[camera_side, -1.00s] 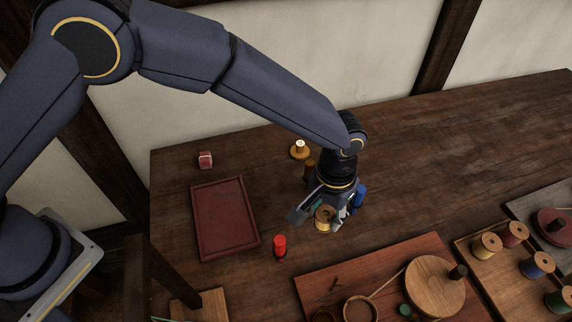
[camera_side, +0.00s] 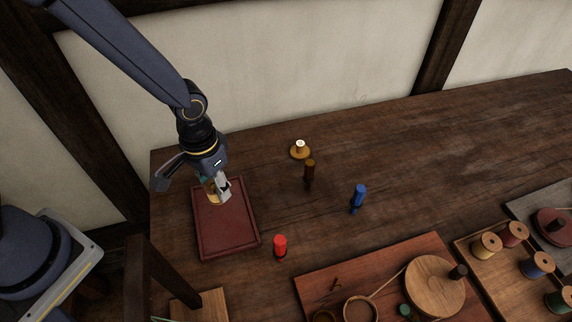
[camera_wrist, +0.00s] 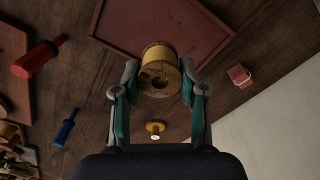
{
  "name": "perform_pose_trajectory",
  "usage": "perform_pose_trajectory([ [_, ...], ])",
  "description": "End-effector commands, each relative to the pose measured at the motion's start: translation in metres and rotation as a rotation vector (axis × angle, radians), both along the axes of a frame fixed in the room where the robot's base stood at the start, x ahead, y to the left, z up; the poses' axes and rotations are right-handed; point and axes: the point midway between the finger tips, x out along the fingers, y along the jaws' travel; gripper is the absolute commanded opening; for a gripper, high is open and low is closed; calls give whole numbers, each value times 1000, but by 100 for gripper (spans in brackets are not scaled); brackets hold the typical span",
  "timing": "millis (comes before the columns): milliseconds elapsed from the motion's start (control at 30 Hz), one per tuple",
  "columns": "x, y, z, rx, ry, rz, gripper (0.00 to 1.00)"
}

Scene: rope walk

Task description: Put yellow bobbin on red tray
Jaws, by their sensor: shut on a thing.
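The yellow bobbin (camera_wrist: 160,68) is a wooden spool wound with yellow thread, held between the two fingers of my gripper (camera_wrist: 160,92) in the wrist view. In the side view my gripper (camera_side: 215,190) is over the far part of the red tray (camera_side: 228,240), with the yellow bobbin (camera_side: 211,192) partly hidden by the fingers. The tray is dark red, rectangular and low-rimmed, and is otherwise empty. It also shows behind the bobbin in the wrist view (camera_wrist: 190,22). I cannot tell whether the bobbin touches the tray.
A small pink-red block (camera_wrist: 240,76) lies near the tray. Boards with spools (camera_side: 487,245) fill the front right.

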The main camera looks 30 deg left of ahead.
Motion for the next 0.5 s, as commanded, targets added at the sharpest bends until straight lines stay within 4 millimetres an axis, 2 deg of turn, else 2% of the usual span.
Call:
perform_pose_trajectory([
  [100,-1,3,-23,3,8,7,15],
  [500,0,2,-71,3,5,6,15],
])
